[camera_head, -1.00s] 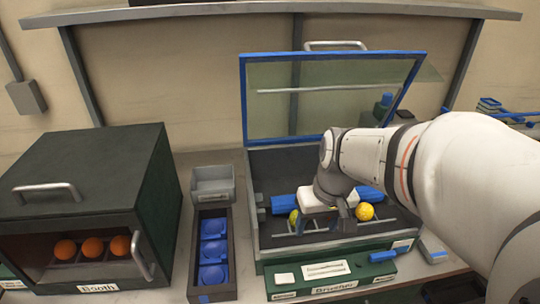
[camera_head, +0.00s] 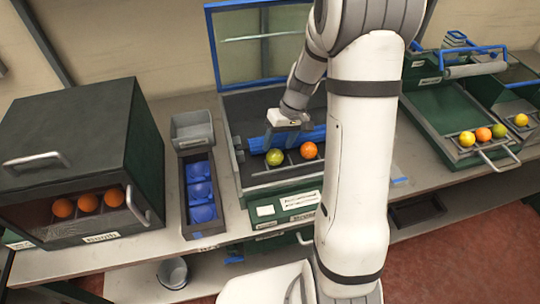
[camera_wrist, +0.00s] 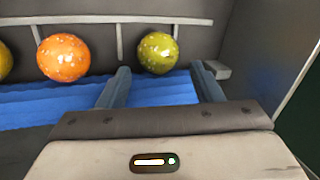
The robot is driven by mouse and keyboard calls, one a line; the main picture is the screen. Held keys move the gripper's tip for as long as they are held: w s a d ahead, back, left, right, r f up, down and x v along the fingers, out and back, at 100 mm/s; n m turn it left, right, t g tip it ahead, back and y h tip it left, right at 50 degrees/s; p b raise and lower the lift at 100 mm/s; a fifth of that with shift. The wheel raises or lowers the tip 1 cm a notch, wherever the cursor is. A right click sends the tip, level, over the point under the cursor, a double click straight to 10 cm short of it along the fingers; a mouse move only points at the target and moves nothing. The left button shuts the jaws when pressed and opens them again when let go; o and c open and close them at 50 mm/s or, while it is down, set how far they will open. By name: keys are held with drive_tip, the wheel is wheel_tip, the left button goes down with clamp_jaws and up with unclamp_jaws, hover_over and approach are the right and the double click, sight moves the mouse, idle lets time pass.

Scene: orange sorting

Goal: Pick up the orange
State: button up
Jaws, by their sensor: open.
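An orange (camera_head: 308,151) lies in the open blue-lidded machine (camera_head: 262,186), in the row near its front. A yellow-green fruit (camera_head: 274,157) lies to its left. In the wrist view the order is reversed: the orange (camera_wrist: 63,58) is left, the yellow-green fruit (camera_wrist: 158,53) right, and a yellow fruit (camera_wrist: 4,60) is cut off at the left edge. My gripper (camera_head: 285,128) is open and empty, behind the row over the blue rollers. In the wrist view its fingers (camera_wrist: 162,78) point towards the yellow-green fruit; the orange is outside them.
The raised glass lid (camera_head: 250,50) stands behind my gripper. A dark booth (camera_head: 75,150) at left holds three oranges (camera_head: 88,202). A blue-cupped tray (camera_head: 201,190) lies between. A green tray (camera_head: 450,110) at right holds more fruit. My arm hides the machine's right side.

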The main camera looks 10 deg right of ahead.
sight(278, 150)
drive_tip(key=shift+s+p+x, duration=0.1)
drive_tip(key=shift+p+x, duration=0.1)
drive_tip(key=shift+x, duration=0.8)
drive_tip(key=shift+s+p+x, duration=0.15)
drive_tip(key=shift+x, duration=0.8)
drive_tip(key=shift+d, duration=0.1)
drive_tip(key=shift+c, duration=0.6)
drive_tip(key=c, duration=0.7)
drive_tip(key=shift+d, duration=0.15)
